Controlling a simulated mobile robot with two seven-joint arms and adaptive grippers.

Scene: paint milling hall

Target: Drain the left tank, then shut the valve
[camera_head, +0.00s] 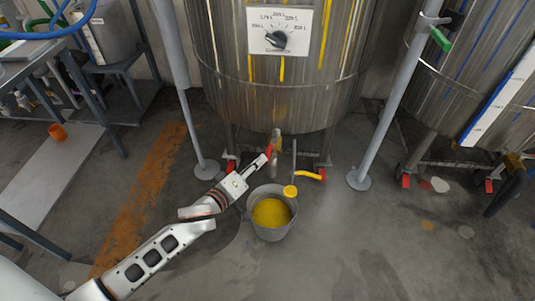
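The left tank (282,100) is a large steel vessel with yellow streaks, standing on legs at the top centre. A grey outlet pipe (276,147) hangs from its underside. A small red part, perhaps the valve lever, shows beside the pipe. A grey bucket (277,234) holding yellow paint (271,213) stands on the floor below the outlet. My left gripper (264,160) reaches in from the lower left, close to the red part and pipe. It is too small to tell whether its fingers are open or touching. No paint stream is clearly visible. My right gripper is out of view.
A dial plate (279,30) is on the tank front. A yellow handle (308,176) sticks out right of the bucket. Grey posts (387,118) stand either side. A second tank (470,85) is at right, a metal table at left. The front floor is clear.

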